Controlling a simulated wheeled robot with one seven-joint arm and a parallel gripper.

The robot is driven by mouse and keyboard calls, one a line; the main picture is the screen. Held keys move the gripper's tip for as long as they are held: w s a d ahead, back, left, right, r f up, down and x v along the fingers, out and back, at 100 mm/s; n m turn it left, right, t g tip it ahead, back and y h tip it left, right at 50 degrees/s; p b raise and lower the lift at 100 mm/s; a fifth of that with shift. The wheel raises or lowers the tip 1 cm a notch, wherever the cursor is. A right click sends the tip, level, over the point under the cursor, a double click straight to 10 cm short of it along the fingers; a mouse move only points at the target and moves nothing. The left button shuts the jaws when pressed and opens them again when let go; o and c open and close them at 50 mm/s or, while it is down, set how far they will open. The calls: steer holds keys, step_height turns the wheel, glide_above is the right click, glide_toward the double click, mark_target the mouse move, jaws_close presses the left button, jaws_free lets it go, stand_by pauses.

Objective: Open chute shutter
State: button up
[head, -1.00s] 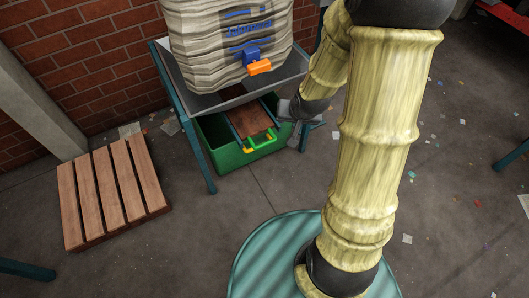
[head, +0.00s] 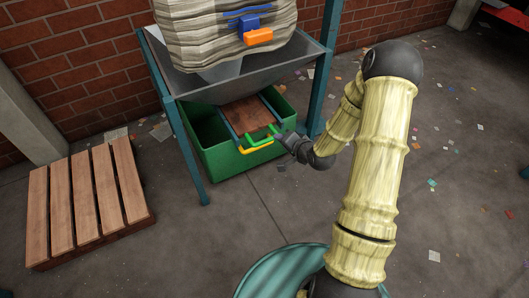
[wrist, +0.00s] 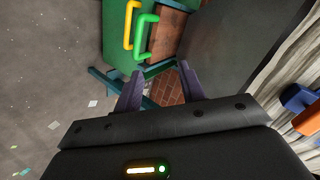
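The chute shutter is a brown plate (head: 250,114) on rails under the grey hopper (head: 225,82), with a green handle (head: 264,142) at its front edge. The shutter (wrist: 170,32) and its green handle (wrist: 147,37) also show in the wrist view, beyond my fingertips. The plate covers the space under the hopper mouth. My gripper (head: 285,140) is just right of the green handle. In the wrist view my gripper (wrist: 158,88) has its two dark fingers spread apart with nothing between them. I cannot tell from the head view whether a finger touches the handle.
A green bin (head: 214,160) with a yellow handle (head: 257,149) stands below the shutter. Teal legs (head: 186,145) hold the hopper. A striped sack (head: 200,32) with a blue and orange catch (head: 258,36) hangs above. A wooden pallet (head: 90,205) lies at left.

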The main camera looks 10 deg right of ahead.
mark_target(264, 141)
step_height(264, 141, down, 16)
steer(key=w+d+m+t+y+b, duration=0.1)
steer(key=m+t+b, duration=0.3)
steer(key=b, duration=0.8)
steer(key=shift+w+d+r+m, duration=0.2)
steer(key=shift+w+d+m, duration=0.15)
steer(key=shift+w+m, duration=0.35)
steer(key=shift+s, duration=0.1)
steer(key=b+x, duration=0.6)
steer(key=x, duration=1)
steer(key=shift+b, duration=0.3)
steer(key=shift+w+a, duration=0.25)
steer(key=shift+w, duration=0.4)
